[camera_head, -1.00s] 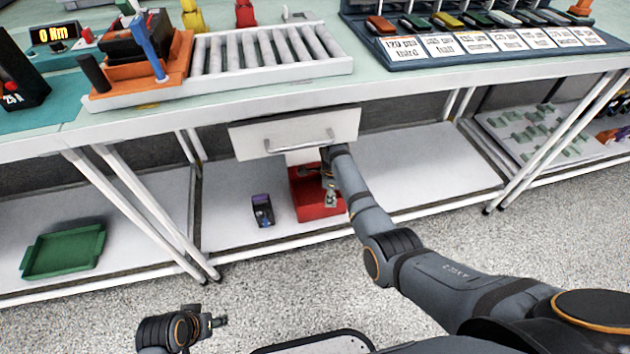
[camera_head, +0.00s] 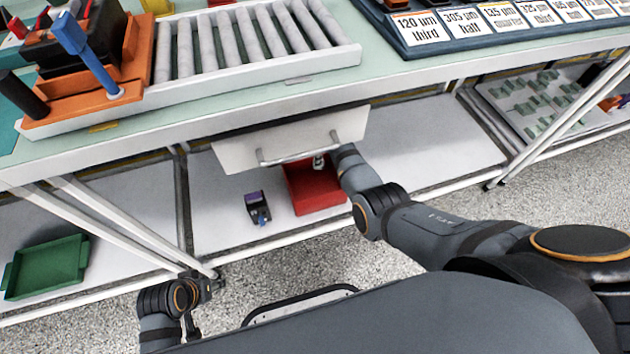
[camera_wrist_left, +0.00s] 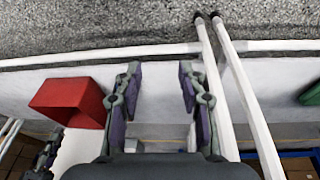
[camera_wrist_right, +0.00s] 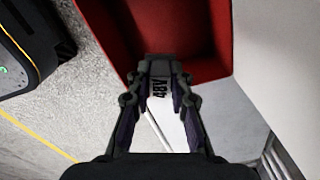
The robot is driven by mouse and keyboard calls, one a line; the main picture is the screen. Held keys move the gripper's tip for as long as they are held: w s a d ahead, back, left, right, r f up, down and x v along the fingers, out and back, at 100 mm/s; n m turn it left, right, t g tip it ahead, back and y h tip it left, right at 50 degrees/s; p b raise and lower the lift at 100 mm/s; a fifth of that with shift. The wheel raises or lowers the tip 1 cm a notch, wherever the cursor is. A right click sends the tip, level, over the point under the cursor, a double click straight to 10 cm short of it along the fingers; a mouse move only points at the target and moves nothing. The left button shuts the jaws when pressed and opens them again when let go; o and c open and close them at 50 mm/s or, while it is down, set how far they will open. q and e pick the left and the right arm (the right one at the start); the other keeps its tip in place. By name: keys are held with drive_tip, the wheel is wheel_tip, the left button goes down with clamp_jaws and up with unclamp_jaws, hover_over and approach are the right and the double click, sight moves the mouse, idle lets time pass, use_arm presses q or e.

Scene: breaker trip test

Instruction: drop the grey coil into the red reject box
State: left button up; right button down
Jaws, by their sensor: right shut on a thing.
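The red reject box (camera_head: 316,203) stands on the lower shelf under the bench, open at the top. It also shows in the left wrist view (camera_wrist_left: 68,100) and the right wrist view (camera_wrist_right: 205,70). My right gripper (camera_wrist_right: 158,68) is shut on the grey coil (camera_wrist_right: 159,86), marked 48V, and holds it over the box's rim area. In the head view the coil (camera_head: 318,162) is a small pale patch by the box's far side; the fingers are mostly hidden there.
A white drawer front (camera_head: 290,142) with a handle hangs just above the box. A green tray (camera_head: 45,267) lies on the left shelf. Bench legs (camera_head: 125,225) cross the left side.

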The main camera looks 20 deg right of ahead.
wheel_tip(320, 180, down, 4)
drive_tip(key=b, duration=0.3)
drive_tip(key=shift+r, duration=0.25)
use_arm(q)
drive_tip(key=w+r+t+b, duration=0.1)
drive_tip(key=w+r+t, duration=0.3)
drive_tip(key=w+t, duration=0.55)
use_arm(e)
drive_tip(key=shift+f, duration=0.5)
drive_tip(key=shift+f+b, duration=0.65)
drive_tip(key=shift+b, duration=0.3)
use_arm(q)
drive_tip(key=w+r+t, duration=0.4)
drive_tip(key=w+r, duration=0.3)
drive_tip(key=r, duration=0.4)
drive_tip(key=shift+w, duration=0.15)
drive_tip(key=shift+a, duration=0.1)
use_arm(e)
drive_tip(key=c, duration=1.1)
unclamp_jaws()
drive_tip(key=shift+c, duration=0.2)
drive_tip(key=shift+r, duration=0.1)
